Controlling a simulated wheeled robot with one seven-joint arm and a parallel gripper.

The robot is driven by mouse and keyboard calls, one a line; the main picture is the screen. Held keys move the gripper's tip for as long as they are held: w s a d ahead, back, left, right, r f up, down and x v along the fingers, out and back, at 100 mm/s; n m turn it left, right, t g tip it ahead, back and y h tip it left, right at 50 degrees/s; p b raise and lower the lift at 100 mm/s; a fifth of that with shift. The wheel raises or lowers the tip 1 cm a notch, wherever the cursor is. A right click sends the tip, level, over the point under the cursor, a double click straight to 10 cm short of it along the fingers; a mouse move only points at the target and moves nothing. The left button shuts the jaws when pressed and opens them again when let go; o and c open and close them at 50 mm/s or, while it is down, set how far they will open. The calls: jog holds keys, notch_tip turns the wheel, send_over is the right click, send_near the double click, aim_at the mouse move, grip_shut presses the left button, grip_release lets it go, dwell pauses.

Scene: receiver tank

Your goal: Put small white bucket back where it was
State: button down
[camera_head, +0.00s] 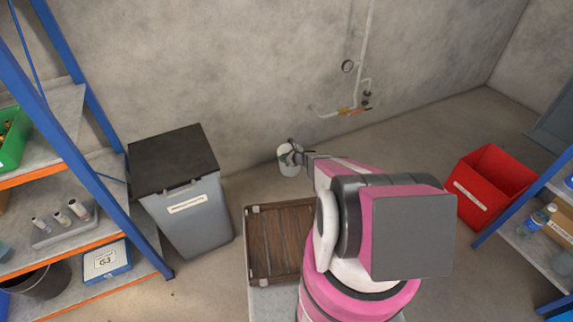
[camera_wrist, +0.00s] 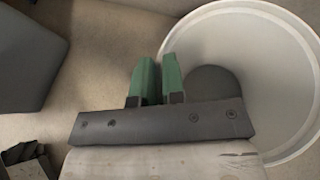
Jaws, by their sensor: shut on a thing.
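The small white bucket (camera_head: 290,160) is at the end of my arm in the head view, held in the air in front of the concrete wall. In the wrist view the white bucket (camera_wrist: 296,60) fills the right side, and I look into its open top. A dark round patch shows inside it. My gripper (camera_wrist: 158,75) has two green fingers close together, shut on the bucket's near rim at the left. In the head view my gripper (camera_head: 299,156) is small beside the bucket. The bucket's contents, if any, cannot be made out.
A grey bin with a black lid (camera_head: 172,160) stands left of centre. A brown wooden crate (camera_head: 278,243) lies below the bucket. A red bin (camera_head: 490,185) stands at the right. Shelves (camera_head: 70,130) flank both sides. A pipe with a tap (camera_head: 352,109) runs down the wall.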

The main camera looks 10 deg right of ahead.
aim_at(280, 163)
jog(key=shift+w+d+f, duration=0.15)
jog(key=shift+d+f, duration=0.15)
jog(key=shift+f, duration=0.55)
jog(key=shift+w+d+f, duration=0.2)
jog(key=shift+d+f, duration=0.1)
jog(key=shift+f, duration=0.6)
jog(key=shift+w+d+f, duration=0.15)
jog(key=shift+d+f, duration=0.15)
jog(key=shift+f, duration=0.55)
jog(key=c, duration=1.2)
grip_release()
